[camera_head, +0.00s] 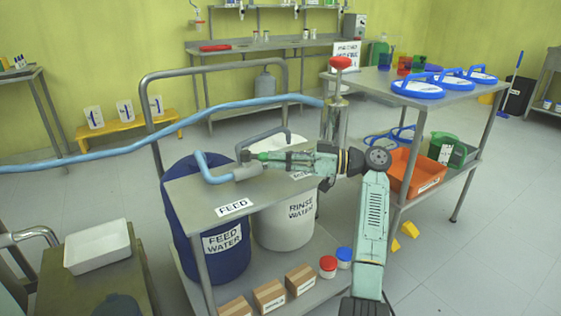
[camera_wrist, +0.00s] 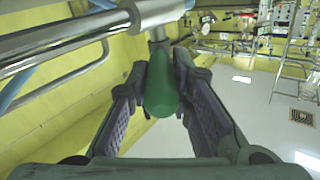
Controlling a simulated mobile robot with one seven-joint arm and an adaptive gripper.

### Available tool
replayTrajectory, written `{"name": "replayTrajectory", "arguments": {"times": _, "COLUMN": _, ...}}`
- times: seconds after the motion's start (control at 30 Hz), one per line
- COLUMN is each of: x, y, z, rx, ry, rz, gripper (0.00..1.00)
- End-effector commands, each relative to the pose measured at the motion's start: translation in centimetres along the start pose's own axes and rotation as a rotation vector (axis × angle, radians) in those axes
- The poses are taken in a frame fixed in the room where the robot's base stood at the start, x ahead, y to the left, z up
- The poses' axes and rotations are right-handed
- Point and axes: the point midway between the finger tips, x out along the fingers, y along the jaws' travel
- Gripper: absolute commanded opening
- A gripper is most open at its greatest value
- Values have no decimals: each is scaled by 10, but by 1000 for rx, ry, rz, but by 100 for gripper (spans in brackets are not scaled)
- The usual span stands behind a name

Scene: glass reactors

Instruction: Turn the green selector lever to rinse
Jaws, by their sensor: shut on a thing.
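The green selector lever (camera_head: 261,156) sits at the valve on the cart top, beside the grey pipe body. In the wrist view the green lever (camera_wrist: 162,88) lies between the two finger pads of my gripper (camera_wrist: 158,75). My gripper (camera_head: 272,159) is shut on it, reaching in from the right. The FEED label (camera_head: 234,207) lies on the cart top in front of the valve. Another label (camera_head: 302,175) on the cart top is mostly hidden by my arm, and its words cannot be read.
A blue FEED WATER drum (camera_head: 222,244) and a white RINSE WATER drum (camera_head: 284,226) stand under the cart top (camera_head: 195,190). A light blue hose (camera_head: 215,107) crosses behind the valve. Boxes (camera_head: 270,296) stand on the lower shelf. A table with blue rings (camera_head: 417,88) is at right.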

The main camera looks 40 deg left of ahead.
Motion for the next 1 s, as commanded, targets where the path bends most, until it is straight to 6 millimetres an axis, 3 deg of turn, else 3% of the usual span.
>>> {"name": "replayTrajectory", "arguments": {"times": 0.5, "x": 1, "y": 1, "z": 0, "rx": 1, "ry": -3, "rz": -18, "gripper": 0}}
{"name": "replayTrajectory", "arguments": {"times": 0.53, "x": 1, "y": 1, "z": 0, "rx": 1, "ry": -3, "rz": -18, "gripper": 20}}
{"name": "replayTrajectory", "arguments": {"times": 0.83, "x": 1, "y": 1, "z": 0, "rx": 1, "ry": -3, "rz": -18, "gripper": 40}}
{"name": "replayTrajectory", "arguments": {"times": 1.0, "x": 1, "y": 0, "z": 0, "rx": 1, "ry": -3, "rz": -18, "gripper": 40}}
